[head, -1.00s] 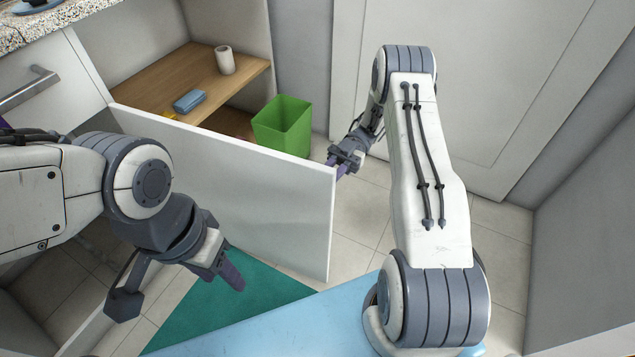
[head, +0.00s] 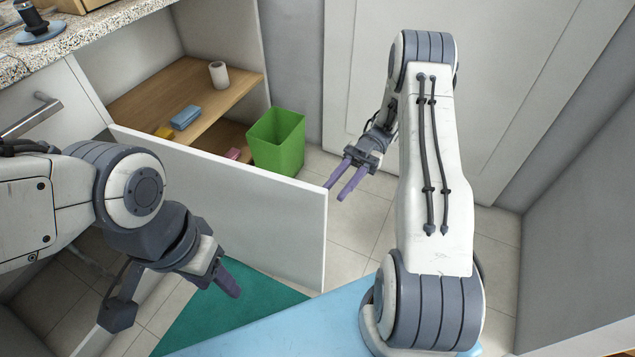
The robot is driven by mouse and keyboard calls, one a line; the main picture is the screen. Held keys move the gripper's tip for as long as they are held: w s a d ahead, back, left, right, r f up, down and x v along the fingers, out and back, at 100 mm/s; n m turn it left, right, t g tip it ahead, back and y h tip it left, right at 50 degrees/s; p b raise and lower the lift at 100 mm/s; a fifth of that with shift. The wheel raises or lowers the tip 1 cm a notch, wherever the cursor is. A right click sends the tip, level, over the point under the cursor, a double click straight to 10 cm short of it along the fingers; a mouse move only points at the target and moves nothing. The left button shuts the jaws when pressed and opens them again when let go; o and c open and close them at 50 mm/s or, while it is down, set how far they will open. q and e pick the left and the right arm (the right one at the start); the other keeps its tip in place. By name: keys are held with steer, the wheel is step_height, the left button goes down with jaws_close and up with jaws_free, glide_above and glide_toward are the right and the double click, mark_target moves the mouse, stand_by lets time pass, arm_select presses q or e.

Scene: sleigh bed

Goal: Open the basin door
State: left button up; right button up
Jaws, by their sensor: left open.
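The basin door (head: 230,205) is a white panel swung wide open from the cabinet at left, with its free edge near the middle of the head view. My right gripper (head: 336,192) is open and empty at the upper corner of that free edge. Its fingers point down-left; I cannot tell whether one touches the door. My left arm hides part of the door's hinge side.
The open cabinet has a wooden shelf (head: 180,88) with a white cup (head: 219,75), a blue sponge (head: 185,118) and a yellow item (head: 164,132). A green bin (head: 277,141) stands behind the door. A granite counter (head: 75,42) lies above. Tiled floor is clear right of the door.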

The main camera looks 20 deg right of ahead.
steer(key=s+d+r+p, duration=0.1)
steer(key=s+d+r, duration=0.2)
steer(key=s+d, duration=0.1)
steer(key=shift+s+d+r+p, duration=0.15)
steer(key=shift+s+r+p, duration=0.2)
